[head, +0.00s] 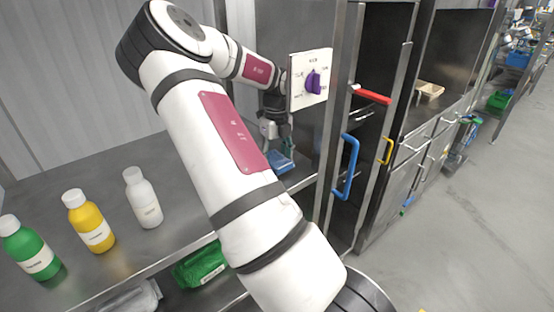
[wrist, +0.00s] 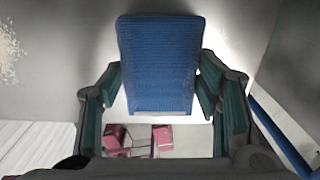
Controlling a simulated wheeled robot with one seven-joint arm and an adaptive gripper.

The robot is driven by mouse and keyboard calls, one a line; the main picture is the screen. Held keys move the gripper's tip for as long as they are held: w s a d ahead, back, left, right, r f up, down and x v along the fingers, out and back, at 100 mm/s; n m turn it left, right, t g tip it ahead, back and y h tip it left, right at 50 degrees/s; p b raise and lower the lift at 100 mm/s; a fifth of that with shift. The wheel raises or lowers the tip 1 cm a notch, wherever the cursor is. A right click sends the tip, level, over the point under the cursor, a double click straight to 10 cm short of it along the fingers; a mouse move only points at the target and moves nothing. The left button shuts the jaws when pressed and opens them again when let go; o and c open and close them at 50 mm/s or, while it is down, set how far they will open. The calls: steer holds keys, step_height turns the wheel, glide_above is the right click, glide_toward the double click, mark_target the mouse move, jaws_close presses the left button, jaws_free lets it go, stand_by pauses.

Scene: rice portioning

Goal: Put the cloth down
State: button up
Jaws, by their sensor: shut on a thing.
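The blue cloth (wrist: 160,60) fills the middle of the wrist view as a flat, folded, ribbed pad. My gripper (wrist: 160,88) is shut on it, with a finger on each side. In the head view the cloth (head: 280,163) shows below my gripper (head: 272,135), at the right end of the steel counter (head: 100,165). Part of the cloth is hidden behind my arm. I cannot tell whether the cloth touches the counter.
White (head: 143,198), yellow (head: 88,220) and green (head: 30,247) bottles stand at the counter's left. A panel with a purple knob (head: 312,82) is beside my wrist. Blue (head: 346,165) and red (head: 371,96) handles stick out on the right. Pale grains (wrist: 8,52) lie left in the wrist view.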

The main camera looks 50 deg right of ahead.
mark_target(276, 159)
steer(key=shift+f, duration=0.55)
steer(key=shift+f, duration=0.1)
steer(key=o, duration=1)
steer(key=shift+o, duration=0.2)
step_height(276, 159, up, 12)
steer(key=b, duration=0.1)
